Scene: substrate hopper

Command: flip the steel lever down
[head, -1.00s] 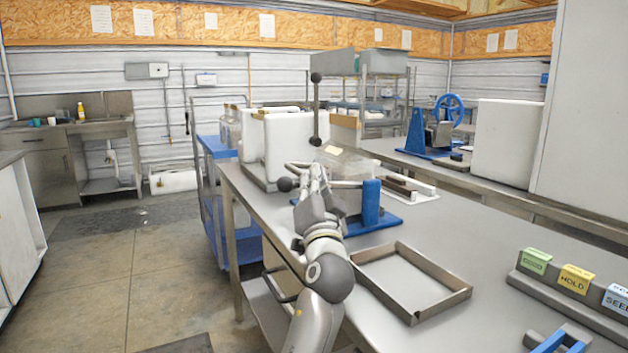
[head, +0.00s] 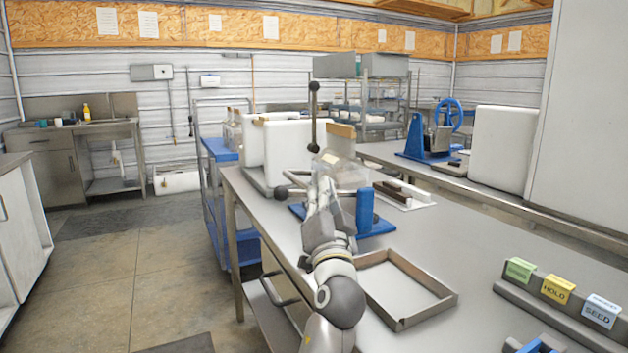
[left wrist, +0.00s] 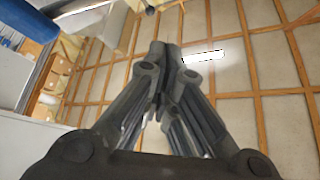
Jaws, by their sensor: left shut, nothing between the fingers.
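The steel lever (head: 314,118) looks like a thin upright rod with a dark ball at its top and another at its lower end, above the far end of the bench. A second, nearly level bar (head: 291,188) with a dark ball sticks out left below it, at a blue stand (head: 366,212). My left gripper (head: 323,182) is below the upright rod, in front of the level bar, partly hiding it. In the left wrist view its fingers (left wrist: 165,48) are together and empty. A dark ball end (left wrist: 149,10) shows beyond them; contact is unclear. My right gripper is out of view.
A clear bin (head: 342,170) stands behind the gripper. A shallow metal tray (head: 430,308) lies on the steel bench (head: 450,240) beside my arm. Coloured label blocks (head: 558,290) stand on the right. White containers (head: 290,150) are at the back. The bench between tray and blocks is clear.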

